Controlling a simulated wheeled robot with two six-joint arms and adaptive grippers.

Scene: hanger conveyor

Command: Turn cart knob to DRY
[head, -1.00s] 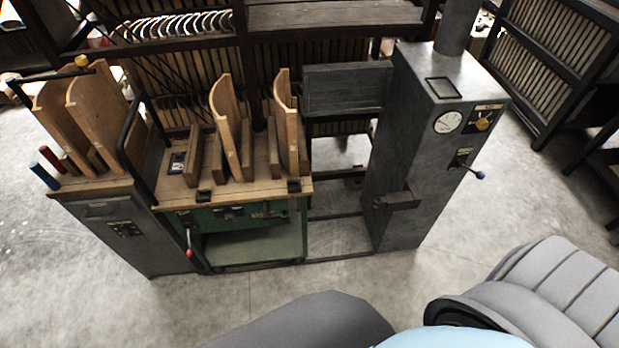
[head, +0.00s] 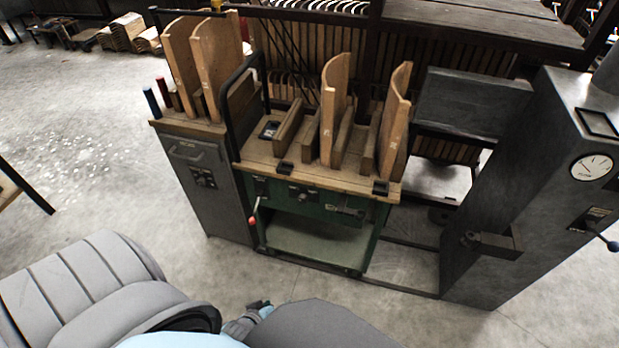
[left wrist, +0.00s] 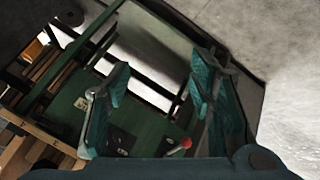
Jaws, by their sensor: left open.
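The green cart (head: 318,254) stands in the middle of the head view, with a wooden top and a green front. A small dark plate with a knob (head: 302,195) sits on its front; the lettering is too small to read. My left gripper (head: 252,316) is low in the head view, apart from the cart and in front of it. In the left wrist view its two teal fingers (left wrist: 160,68) are spread with nothing held between them. The cart's green front (left wrist: 152,122) lies beyond them, with a dark plate partly behind the left finger. My right gripper is not in view.
A red-tipped lever (head: 252,222) hangs at the cart's left front; its red tip also shows in the left wrist view (left wrist: 185,143). A grey cabinet (head: 208,190) stands left of the cart, a tall grey machine (head: 520,210) right. The floor in front is clear.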

